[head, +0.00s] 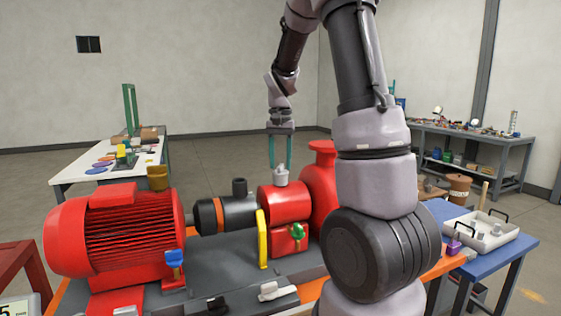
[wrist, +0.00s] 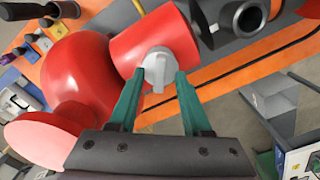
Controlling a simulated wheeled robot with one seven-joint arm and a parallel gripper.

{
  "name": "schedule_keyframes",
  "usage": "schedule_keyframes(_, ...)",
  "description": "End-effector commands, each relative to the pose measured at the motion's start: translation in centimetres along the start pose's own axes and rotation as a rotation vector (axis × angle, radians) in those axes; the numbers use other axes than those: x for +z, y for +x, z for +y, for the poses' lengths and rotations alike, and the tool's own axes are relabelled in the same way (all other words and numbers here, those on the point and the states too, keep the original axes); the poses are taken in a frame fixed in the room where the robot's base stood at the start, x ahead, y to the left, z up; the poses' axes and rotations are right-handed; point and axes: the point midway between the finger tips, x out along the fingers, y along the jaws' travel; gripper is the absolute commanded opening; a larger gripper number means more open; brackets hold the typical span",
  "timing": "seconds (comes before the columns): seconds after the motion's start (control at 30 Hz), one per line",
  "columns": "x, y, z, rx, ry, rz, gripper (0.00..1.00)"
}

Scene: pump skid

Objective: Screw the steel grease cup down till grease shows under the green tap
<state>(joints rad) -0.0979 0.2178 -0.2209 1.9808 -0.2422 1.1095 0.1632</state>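The steel grease cup (head: 281,178) stands upright on top of the red bearing housing (head: 284,203). In the wrist view the cup (wrist: 158,66) shows as a grey round cap with a raised wing. My gripper (head: 280,162) points down from above, its teal fingertips close to the top of the cup. In the wrist view my gripper (wrist: 160,76) is open, one finger on each side of the wing; I cannot tell contact. The green tap (head: 298,231) is on the front of the red housing below the cup. I see no grease under it.
A red motor (head: 117,240) lies left, with a blue tap (head: 174,259) before it. A yellow bar (head: 262,239) stands left of the green tap. The red pump casing (head: 320,185) rises right of the cup. A white tray (head: 480,232) sits on a blue table at right.

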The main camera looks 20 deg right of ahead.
Motion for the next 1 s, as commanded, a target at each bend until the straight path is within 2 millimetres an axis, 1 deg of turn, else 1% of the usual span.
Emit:
schedule_keyframes(0.23,0.0,0.0,0.0,0.001,0.000,-0.001,0.47)
schedule_keyframes(0.37,0.0,-0.8,0.0,0.000,-0.001,0.001,0.47)
schedule_keyframes(0.47,-0.1,-2.4,0.0,-0.002,-0.001,0.003,0.47)
schedule_keyframes(0.7,-0.1,-7.3,0.0,-0.002,0.000,0.003,0.47)
schedule_keyframes(0.8,-0.1,-8.9,0.0,-0.002,0.001,0.002,0.47)
schedule_keyframes(0.9,-0.1,-10.0,0.0,0.000,-0.001,0.001,0.47)
schedule_keyframes(1.0,0.0,-10.6,0.0,0.000,0.000,0.000,0.47)
